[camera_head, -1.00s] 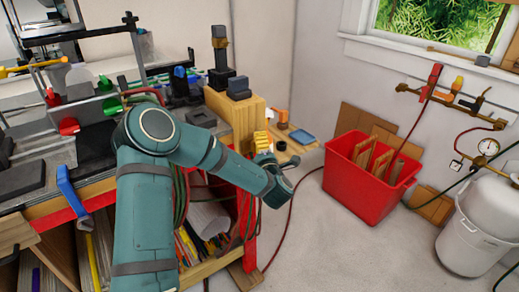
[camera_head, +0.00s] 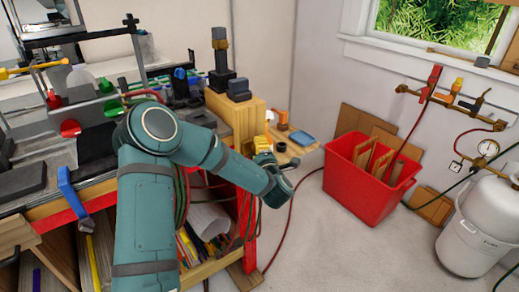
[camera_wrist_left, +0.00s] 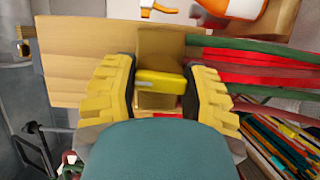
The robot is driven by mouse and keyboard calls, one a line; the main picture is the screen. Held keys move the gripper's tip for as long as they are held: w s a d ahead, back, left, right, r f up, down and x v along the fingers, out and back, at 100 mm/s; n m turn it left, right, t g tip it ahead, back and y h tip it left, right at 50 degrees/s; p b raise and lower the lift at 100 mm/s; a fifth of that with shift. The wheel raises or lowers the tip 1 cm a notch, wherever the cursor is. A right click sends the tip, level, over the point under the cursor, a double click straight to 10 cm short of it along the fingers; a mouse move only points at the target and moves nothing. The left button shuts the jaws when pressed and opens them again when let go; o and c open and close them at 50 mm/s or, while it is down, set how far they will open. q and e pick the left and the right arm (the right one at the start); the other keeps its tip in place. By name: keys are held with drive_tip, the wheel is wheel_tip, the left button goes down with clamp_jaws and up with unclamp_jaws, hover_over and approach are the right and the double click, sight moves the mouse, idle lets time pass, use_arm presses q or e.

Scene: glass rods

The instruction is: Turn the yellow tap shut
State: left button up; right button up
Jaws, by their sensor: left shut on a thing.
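The yellow tap (camera_wrist_left: 160,82) shows in the left wrist view as a short yellow bar in front of a wooden block. It lies between the two ribbed yellow fingers of my left gripper (camera_wrist_left: 158,95), which are shut on it. In the head view my left gripper (camera_head: 263,143) is at the right end of the bench and hides the tap there. My right gripper is in neither view.
A wooden block (camera_head: 222,108) stands at the bench's right end, beside a small shelf with a blue pad (camera_head: 302,137). Red hoses hang close below. A red bin (camera_head: 345,180) stands on the floor to the right. Floor between is mostly clear.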

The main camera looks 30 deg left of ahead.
use_arm(q)
drive_tip(key=m+p, duration=0.1)
drive_tip(key=m+g+p, duration=0.1)
drive_tip(key=m, duration=0.1)
drive_tip(key=m+g+p, duration=0.1)
drive_tip(key=p, duration=0.1)
drive_tip(key=shift+d+r+m+h, duration=0.1)
drive_tip(key=shift+r+m+h, duration=0.2)
drive_tip(key=shift+m+h, duration=0.1)
drive_tip(key=m+g+p, duration=0.4)
drive_tip(key=m+p, duration=0.2)
drive_tip(key=p, duration=0.4)
drive_tip(key=shift+m+p, duration=0.4)
drive_tip(key=shift+f+m+g+y+p, duration=0.25)
drive_tip(key=shift+m+g+y+p, duration=0.15)
drive_tip(key=shift+m+g+p, duration=0.55)
drive_tip(key=shift+n, duration=0.25)
drive_tip(key=o, duration=1.2)
drive_tip(key=v, duration=1.2)
drive_tip(key=shift+s, duration=0.15)
drive_tip(key=shift+f, duration=0.1)
